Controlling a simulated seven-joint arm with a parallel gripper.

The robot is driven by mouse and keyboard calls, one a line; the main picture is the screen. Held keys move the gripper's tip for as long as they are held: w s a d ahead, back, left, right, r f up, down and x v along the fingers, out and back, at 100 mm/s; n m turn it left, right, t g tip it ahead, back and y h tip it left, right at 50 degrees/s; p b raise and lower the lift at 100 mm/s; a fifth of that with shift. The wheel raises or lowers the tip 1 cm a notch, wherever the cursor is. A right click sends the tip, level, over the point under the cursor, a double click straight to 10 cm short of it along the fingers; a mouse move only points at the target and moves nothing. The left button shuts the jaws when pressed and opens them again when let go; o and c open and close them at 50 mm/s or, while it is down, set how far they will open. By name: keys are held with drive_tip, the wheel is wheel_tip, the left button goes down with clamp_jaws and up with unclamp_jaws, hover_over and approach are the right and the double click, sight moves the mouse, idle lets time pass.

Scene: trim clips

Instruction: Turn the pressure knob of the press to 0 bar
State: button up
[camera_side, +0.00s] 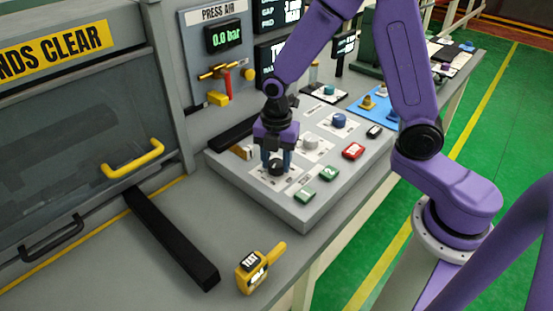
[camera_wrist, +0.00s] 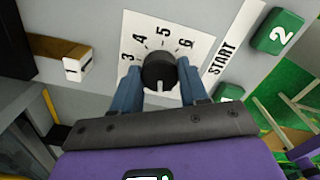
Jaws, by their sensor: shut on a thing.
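The black knob (camera_side: 276,169) sits at the near left of the grey control panel (camera_side: 250,187). In the wrist view the knob (camera_wrist: 158,69) has a white label around it showing 3, 4, 5 and 6. Its white pointer mark points down towards my gripper, away from those numbers; the lower part of the scale is hidden by my gripper. My gripper (camera_wrist: 160,88) has its blue fingers on both sides of the knob and is shut on it. The PRESS AIR display (camera_side: 224,37) reads 0.0 bar.
Green buttons (camera_side: 304,197), a red button (camera_side: 353,151), a grey knob (camera_side: 311,143) and a blue knob (camera_side: 339,121) share the panel. A yellow-handled tool (camera_side: 257,268) and a black bar (camera_side: 170,238) lie on the bench.

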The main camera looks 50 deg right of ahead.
sight(277, 163)
drive_tip(key=shift+w+n, duration=0.1)
drive_tip(key=shift+n, duration=1.3)
drive_tip(key=o, duration=1.1)
drive_tip(key=shift+c, duration=0.2)
wheel_tip(277, 163, up, 18)
drive_tip(key=shift+f, duration=0.25)
drive_tip(key=s+d+f+m, duration=0.1)
drive_tip(key=s+f+m, duration=0.2)
drive_tip(key=s+m, duration=0.3)
drive_tip(key=s+d+f+m, duration=0.2)
drive_tip(key=s+f+m, duration=0.2)
drive_tip(key=s, duration=1.3)
drive_tip(key=m, duration=0.3)
drive_tip(key=shift+s+f, duration=0.2)
